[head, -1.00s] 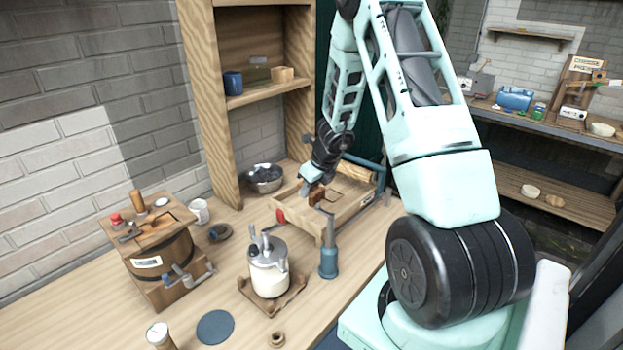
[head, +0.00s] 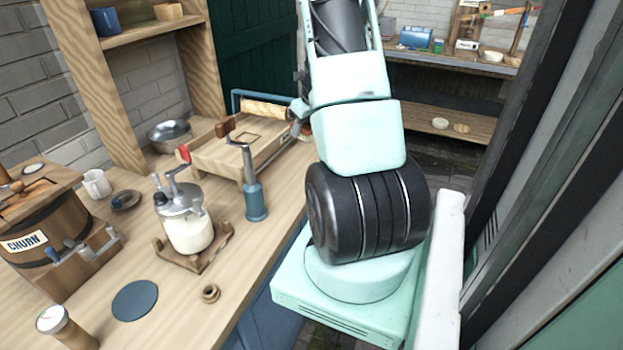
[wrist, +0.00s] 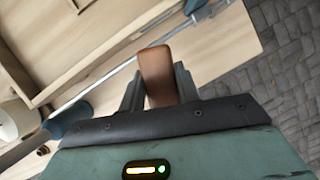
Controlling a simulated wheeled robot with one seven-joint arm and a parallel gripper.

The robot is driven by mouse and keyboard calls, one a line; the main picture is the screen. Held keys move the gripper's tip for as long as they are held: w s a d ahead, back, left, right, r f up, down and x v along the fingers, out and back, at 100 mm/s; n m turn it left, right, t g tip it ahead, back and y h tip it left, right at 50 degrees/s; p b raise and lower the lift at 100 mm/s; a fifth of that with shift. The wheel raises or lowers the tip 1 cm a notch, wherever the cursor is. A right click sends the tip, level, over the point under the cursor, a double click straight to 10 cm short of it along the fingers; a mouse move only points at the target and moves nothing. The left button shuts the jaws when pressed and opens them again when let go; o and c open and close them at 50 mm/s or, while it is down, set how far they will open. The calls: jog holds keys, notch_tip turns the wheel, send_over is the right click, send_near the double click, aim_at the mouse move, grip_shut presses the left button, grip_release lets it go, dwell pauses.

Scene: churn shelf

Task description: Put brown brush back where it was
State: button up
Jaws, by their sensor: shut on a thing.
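In the wrist view my gripper (wrist: 158,80) is shut on a flat brown piece, which I take to be the brown brush (wrist: 156,66). It juts out beyond the jaws, and its lower part is hidden between them. The gripper is above the front edge of the wooden bench, with paved floor to the right. No frame marks the brush's former place.
The bench holds a churn (head: 42,235), a glass jar with a crank (head: 188,228), a blue stand with a lever (head: 254,198), a shallow wooden worktable (head: 225,155) and a metal bowl (head: 170,136). A dark round mat (head: 135,301) lies in front. Shelves stand behind.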

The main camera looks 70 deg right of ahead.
jog(key=shift+m, duration=0.3)
jog(key=s+f, duration=0.1)
jog(key=f, duration=0.1)
jog(key=d+f+b, duration=0.1)
jog(key=f, duration=0.1)
jog(key=s+f+b, duration=0.1)
jog(key=f, duration=0.1)
jog(key=shift+s+d+f, duration=0.2)
jog(key=shift+s+d, duration=0.05)
jog(key=shift+s, duration=0.05)
jog(key=shift+f+b, duration=0.55)
jog(key=shift+f, duration=1.5)
jog(key=shift+f, duration=0.2)
jog(key=o, duration=0.9)
jog(key=shift+o, duration=0.2)
